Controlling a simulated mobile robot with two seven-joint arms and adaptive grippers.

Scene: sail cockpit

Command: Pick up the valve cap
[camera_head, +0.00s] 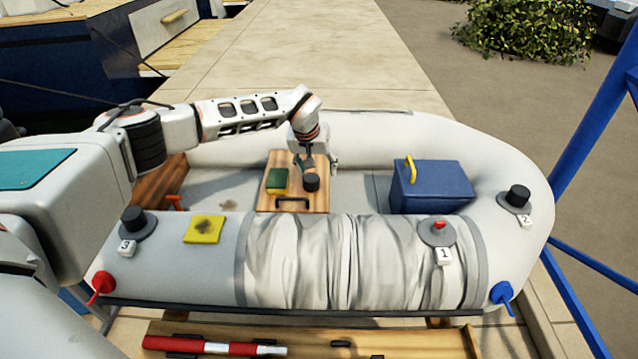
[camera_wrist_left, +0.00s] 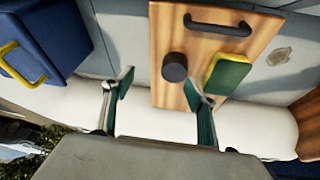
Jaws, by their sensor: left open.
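The valve cap (camera_head: 311,182), a short black cylinder, sits on a wooden board inside the grey inflatable boat. It also shows in the left wrist view (camera_wrist_left: 175,67), upright near the board's edge. My left gripper (camera_head: 315,167) is over the board, close to the cap. Its fingers (camera_wrist_left: 158,84) are apart and empty, and in the left wrist view the cap appears beyond them, between their lines. I cannot tell the exact height gap. My right gripper is in neither view.
A green-and-yellow sponge (camera_head: 277,181) lies beside the cap on the wooden board (camera_head: 265,204). A blue box (camera_head: 430,188) stands to the right. Valve 1 (camera_head: 438,232) shows a red stem; valves 3 (camera_head: 133,220) and 2 (camera_head: 518,197) have black caps. The boat's tube lies in front.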

